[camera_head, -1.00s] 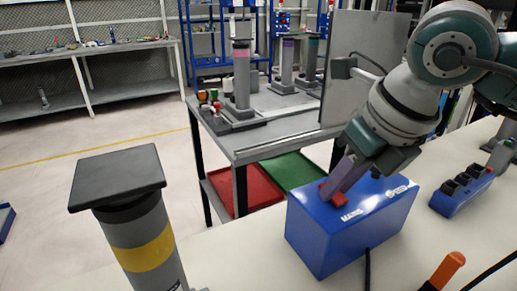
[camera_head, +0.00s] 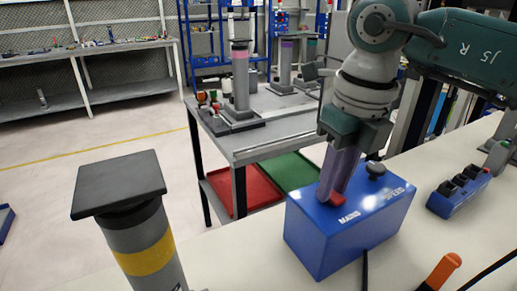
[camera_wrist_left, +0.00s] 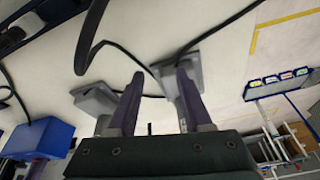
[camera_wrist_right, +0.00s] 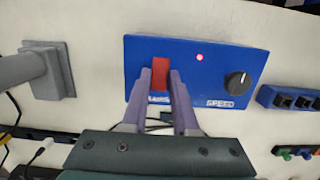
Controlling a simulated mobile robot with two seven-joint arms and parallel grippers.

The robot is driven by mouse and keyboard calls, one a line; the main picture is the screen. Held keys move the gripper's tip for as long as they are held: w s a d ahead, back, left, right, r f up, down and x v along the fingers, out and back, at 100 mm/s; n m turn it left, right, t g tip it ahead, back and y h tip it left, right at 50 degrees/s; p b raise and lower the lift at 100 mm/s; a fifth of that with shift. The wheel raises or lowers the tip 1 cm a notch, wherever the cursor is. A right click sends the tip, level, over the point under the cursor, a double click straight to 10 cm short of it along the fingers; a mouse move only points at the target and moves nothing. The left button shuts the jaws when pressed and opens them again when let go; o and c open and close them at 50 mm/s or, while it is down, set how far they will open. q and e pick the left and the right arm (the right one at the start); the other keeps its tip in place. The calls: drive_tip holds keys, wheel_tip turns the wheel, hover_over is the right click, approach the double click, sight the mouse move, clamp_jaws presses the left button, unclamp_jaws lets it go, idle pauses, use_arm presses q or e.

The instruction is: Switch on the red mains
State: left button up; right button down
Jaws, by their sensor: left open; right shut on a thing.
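The blue box (camera_head: 345,236) marked MAINS and SPEED stands on the pale bench. The red mains switch (camera_head: 335,203) is on its top, partly hidden by my right gripper (camera_head: 334,195). In the right wrist view the red switch (camera_wrist_right: 160,72) sits between the fingertips of my right gripper (camera_wrist_right: 166,76), which is shut on it. A small red light (camera_wrist_right: 199,57) glows beside it, and the black SPEED knob (camera_wrist_right: 238,83) is to the right. My left gripper (camera_wrist_left: 158,78) is open and empty in the left wrist view; the head view does not show it.
A grey post with a yellow band (camera_head: 146,258) stands at the front left. A blue block with black sockets (camera_head: 459,191) is to the right of the box. An orange-handled tool (camera_head: 442,271) and black cables lie in front. A side table (camera_head: 290,128) stands behind.

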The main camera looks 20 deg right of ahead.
sight(335, 196)
drive_tip(key=shift+g, duration=0.4)
drive_tip(key=c, duration=0.7)
unclamp_jaws()
drive_tip(key=shift+w, duration=0.1)
drive_tip(key=shift+r, duration=0.45)
drive_tip(key=r, duration=0.9)
drive_tip(key=shift+s, duration=0.35)
